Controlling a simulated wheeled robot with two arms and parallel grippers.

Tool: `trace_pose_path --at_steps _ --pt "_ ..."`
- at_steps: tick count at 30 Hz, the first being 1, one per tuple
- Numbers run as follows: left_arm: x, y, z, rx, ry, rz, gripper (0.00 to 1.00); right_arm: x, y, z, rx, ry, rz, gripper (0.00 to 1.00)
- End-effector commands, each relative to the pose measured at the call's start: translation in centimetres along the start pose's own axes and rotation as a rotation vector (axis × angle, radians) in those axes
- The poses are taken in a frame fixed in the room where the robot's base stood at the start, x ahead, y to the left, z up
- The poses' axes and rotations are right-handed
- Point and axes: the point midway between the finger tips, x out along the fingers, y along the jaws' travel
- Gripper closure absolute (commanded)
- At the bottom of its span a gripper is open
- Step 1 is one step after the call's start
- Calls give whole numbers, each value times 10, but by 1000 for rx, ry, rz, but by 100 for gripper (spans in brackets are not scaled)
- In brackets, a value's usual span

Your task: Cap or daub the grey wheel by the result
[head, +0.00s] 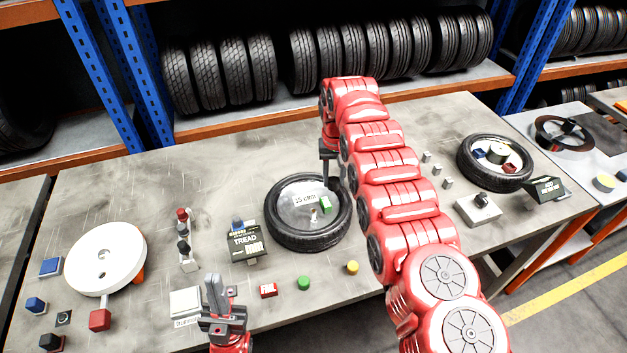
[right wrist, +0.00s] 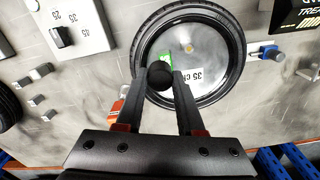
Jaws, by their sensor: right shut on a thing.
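The grey wheel (head: 297,218) lies flat on the table inside a black tyre, with a "35 cm" label; it also shows in the right wrist view (right wrist: 205,55). My right gripper (head: 328,152) is above the wheel, shut on a black round knob (right wrist: 160,76). A green piece (head: 325,205) shows on the wheel close to the knob; whether they are joined is unclear. A green cap (head: 304,283) and a yellow cap (head: 352,268) lie in front of the tyre. My left gripper (head: 222,305) is low at the front edge; its finger gap is unclear.
A black "TREAD" box (head: 245,242) stands left of the tyre. A white disc (head: 105,257) stands at left, a dial box (head: 478,208) at right. Another tyre (head: 496,162) lies at back right.

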Motion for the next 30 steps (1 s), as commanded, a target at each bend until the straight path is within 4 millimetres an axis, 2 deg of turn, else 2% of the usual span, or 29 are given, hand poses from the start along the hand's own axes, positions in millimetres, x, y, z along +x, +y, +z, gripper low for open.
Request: trace_pose_path --at_steps 20,30 --pt "13 -1 -2 0 0 0 100 2 -17 3 0 3 1 100" --pt "23 -1 -4 0 0 0 100 2 -33 8 -10 1 -1 100"
